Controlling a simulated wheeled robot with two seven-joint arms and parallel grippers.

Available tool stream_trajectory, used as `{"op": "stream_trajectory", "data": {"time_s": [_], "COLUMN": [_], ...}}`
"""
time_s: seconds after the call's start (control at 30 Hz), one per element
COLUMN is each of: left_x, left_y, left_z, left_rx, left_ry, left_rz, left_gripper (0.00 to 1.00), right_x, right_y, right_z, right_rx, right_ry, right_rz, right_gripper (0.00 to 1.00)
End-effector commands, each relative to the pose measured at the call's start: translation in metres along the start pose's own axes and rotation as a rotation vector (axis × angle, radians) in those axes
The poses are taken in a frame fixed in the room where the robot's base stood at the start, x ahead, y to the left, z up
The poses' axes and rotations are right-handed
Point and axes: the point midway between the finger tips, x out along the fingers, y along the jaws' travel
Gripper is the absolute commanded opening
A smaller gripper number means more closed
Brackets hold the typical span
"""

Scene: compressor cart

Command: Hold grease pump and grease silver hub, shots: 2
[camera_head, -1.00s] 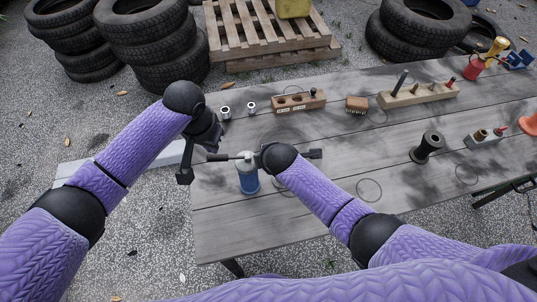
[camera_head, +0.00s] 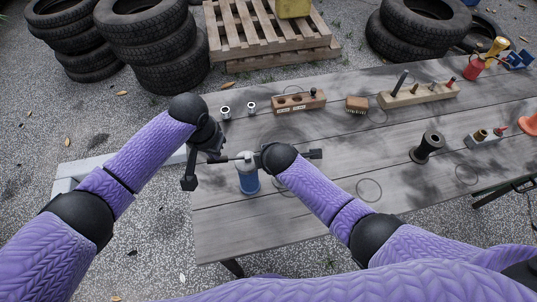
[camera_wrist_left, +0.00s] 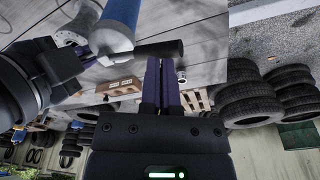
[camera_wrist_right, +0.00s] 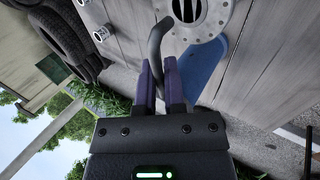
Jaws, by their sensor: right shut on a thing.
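The grease pump (camera_head: 248,181), with a blue body and pale head, stands at the bench's left end. Its side lever (camera_head: 217,159) points left with a dark grip. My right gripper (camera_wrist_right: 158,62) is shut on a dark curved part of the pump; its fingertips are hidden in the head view. My left gripper (camera_wrist_left: 162,60) has its fingers together, close to the lever's dark grip (camera_wrist_left: 160,48); contact is unclear. Two small silver pieces (camera_head: 225,112) (camera_head: 252,106) stand farther back. I cannot tell whether either is the silver hub. A pale round flange (camera_wrist_right: 222,14) shows by the blue body.
A wooden block with holes (camera_head: 298,102), a brush (camera_head: 357,104) and a tool rack (camera_head: 418,95) stand along the back. A black spool-shaped part (camera_head: 428,147) stands on the right. The bench's front middle (camera_head: 300,215) is clear. Tires (camera_head: 150,45) and a pallet (camera_head: 265,35) lie beyond.

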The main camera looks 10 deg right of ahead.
Motion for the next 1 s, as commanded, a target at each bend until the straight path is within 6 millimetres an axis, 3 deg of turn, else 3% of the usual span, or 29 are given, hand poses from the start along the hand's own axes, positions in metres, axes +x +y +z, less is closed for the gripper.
{"op": "stream_trajectory", "data": {"time_s": [0.6,0.83,1.0], "left_x": [0.021,0.019,0.006], "left_y": [0.001,0.001,0.001], "left_z": [0.003,0.003,0.0], "left_rx": [0.0,0.0,0.0], "left_ry": [0.0,0.001,0.002], "left_rz": [0.001,0.001,0.001], "left_gripper": [0.0,0.0,0.0], "right_x": [0.0,0.0,0.0], "right_y": [0.001,0.001,0.001], "right_z": [0.0,0.0,0.0], "right_rx": [0.0,0.0,0.0], "right_ry": [0.001,0.001,0.001], "right_rz": [0.001,0.001,0.001], "right_gripper": [0.0,0.0,0.0]}}
